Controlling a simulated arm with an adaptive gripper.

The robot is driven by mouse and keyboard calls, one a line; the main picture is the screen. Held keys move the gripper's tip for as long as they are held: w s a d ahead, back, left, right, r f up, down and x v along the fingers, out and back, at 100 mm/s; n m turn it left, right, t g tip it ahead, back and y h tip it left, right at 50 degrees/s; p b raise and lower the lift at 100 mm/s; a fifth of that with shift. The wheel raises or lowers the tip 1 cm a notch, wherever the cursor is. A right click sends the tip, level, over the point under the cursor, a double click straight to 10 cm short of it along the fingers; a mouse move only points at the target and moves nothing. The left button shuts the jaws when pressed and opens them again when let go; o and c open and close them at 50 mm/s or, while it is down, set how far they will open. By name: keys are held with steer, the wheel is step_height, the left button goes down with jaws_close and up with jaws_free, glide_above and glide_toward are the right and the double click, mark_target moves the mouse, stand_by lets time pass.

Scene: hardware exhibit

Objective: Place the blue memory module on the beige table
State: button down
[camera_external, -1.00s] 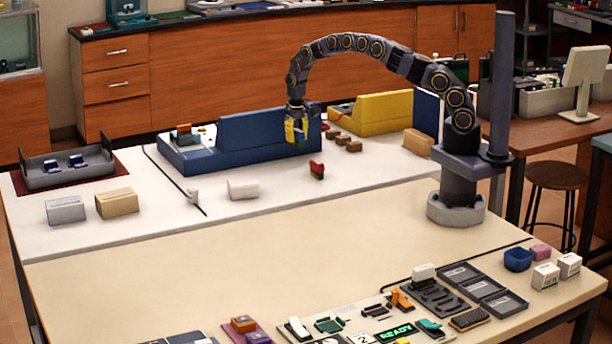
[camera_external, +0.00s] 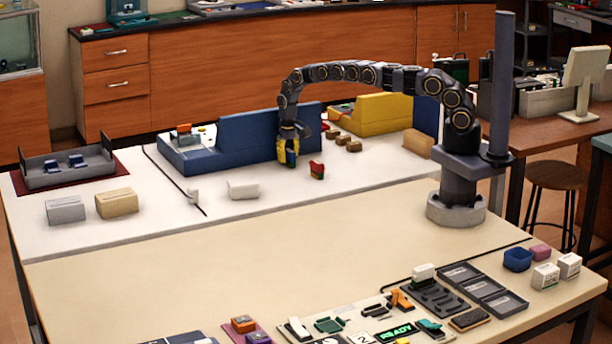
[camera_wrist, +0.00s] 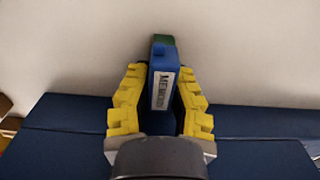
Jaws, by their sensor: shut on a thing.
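The blue memory module (camera_wrist: 162,64), with a white label and a green part at its far end, is between the yellow fingers of my gripper (camera_wrist: 160,78) in the wrist view. My gripper is shut on it. In the external view my gripper (camera_external: 289,160) points down in front of the blue stepped stand (camera_external: 260,130), low over the white part of the tabletop. I cannot tell whether the module touches that surface. The beige table (camera_external: 200,265) spreads across the front, with a wide bare area.
A red and green piece (camera_external: 317,170) stands just right of my gripper. A white block (camera_external: 243,189) lies to the left. Brown blocks (camera_external: 341,139) and a yellow stand (camera_external: 370,115) are behind right. Trays and small parts crowd the front right edge.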

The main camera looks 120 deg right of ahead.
mark_target(288, 150)
steer(key=shift+f, duration=0.15)
steer(key=c, duration=1.1)
jaws_free()
steer(key=shift+c, duration=0.2)
step_height(288, 150, up, 12)
steer(key=shift+a+r, duration=0.1)
steer(key=shift+r, duration=0.05)
